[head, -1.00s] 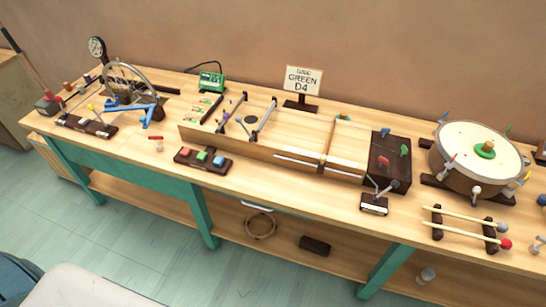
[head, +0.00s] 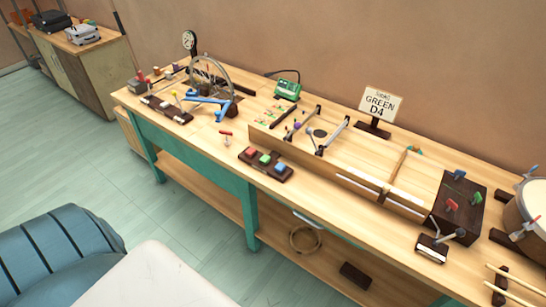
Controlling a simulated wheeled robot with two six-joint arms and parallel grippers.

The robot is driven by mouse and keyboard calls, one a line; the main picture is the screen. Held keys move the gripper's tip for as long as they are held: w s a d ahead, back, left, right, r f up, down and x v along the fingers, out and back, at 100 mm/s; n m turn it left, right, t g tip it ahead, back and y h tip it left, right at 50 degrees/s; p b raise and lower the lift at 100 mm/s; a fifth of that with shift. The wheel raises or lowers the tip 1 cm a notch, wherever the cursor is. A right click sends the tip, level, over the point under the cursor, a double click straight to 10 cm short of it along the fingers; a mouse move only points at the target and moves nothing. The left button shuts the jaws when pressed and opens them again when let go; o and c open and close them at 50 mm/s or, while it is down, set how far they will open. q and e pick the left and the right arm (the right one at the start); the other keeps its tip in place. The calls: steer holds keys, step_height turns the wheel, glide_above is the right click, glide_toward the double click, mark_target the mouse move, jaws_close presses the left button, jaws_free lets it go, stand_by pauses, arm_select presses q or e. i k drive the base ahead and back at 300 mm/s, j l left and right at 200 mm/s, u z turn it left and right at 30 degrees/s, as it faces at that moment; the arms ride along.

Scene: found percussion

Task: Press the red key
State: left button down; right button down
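The red key (head: 250,151) is the leftmost of three coloured keys on a dark wooden block (head: 270,173) near the front edge of the workbench. A green key (head: 265,159) is in the middle and a blue key (head: 281,168) is on the right. Nothing touches or covers the keys. Neither of my grippers shows in the head view.
The long workbench (head: 190,138) holds a spoked wheel (head: 211,78), a green box (head: 287,89), a sign reading GREEN D4 (head: 380,103) and a drum (head: 527,215). A blue padded seat (head: 60,250) stands lower left. Floor (head: 70,150) before the bench is clear.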

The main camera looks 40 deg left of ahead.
mark_target(250, 152)
steer(key=u, duration=1.3)
